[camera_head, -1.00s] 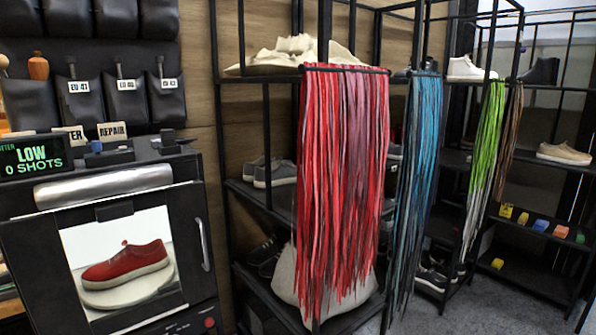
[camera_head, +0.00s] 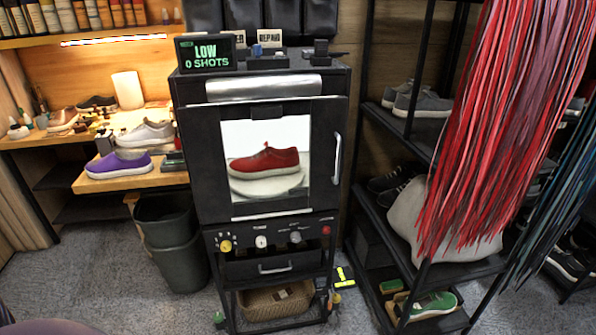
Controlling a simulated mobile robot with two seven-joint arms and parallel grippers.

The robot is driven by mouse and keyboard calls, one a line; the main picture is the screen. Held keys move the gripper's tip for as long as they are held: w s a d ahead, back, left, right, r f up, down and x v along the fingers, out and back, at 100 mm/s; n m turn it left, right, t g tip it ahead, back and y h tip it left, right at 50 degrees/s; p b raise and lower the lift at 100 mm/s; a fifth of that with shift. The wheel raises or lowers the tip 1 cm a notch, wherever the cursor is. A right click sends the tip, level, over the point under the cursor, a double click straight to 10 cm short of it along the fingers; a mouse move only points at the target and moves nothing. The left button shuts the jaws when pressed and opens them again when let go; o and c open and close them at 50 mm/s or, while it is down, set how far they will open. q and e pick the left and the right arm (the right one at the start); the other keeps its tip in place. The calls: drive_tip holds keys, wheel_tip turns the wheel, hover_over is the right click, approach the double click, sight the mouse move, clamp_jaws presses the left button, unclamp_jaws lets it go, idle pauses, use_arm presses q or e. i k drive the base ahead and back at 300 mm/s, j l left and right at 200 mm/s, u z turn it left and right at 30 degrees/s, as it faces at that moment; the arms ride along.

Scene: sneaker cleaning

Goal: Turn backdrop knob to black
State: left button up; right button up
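The black photo booth cabinet (camera_head: 190,130) stands in the middle of the head view. Its front panel carries a yellow knob (camera_head: 226,245), a white knob (camera_head: 261,241), a grey knob (camera_head: 295,237) and a red button (camera_head: 326,229). The panel labels are too small to read, so I cannot tell which one is the backdrop knob. Through the window, a red sneaker (camera_head: 264,160) sits on a round white stand (camera_head: 268,186) before a white backdrop (camera_head: 240,133). Neither of my grippers is in view.
A display (camera_head: 206,53) on the cabinet reads "LOW 0 SHOTS". A wooden workbench (camera_head: 125,181) with shoes is on the left, with a dark bin (camera_head: 170,245) beside the cabinet. A black rack with hanging red laces (camera_head: 500,120) is on the right. Floor (camera_head: 120,285) is clear at front left.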

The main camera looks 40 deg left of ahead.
sight(296, 237)
drive_tip(key=u, duration=1.25)
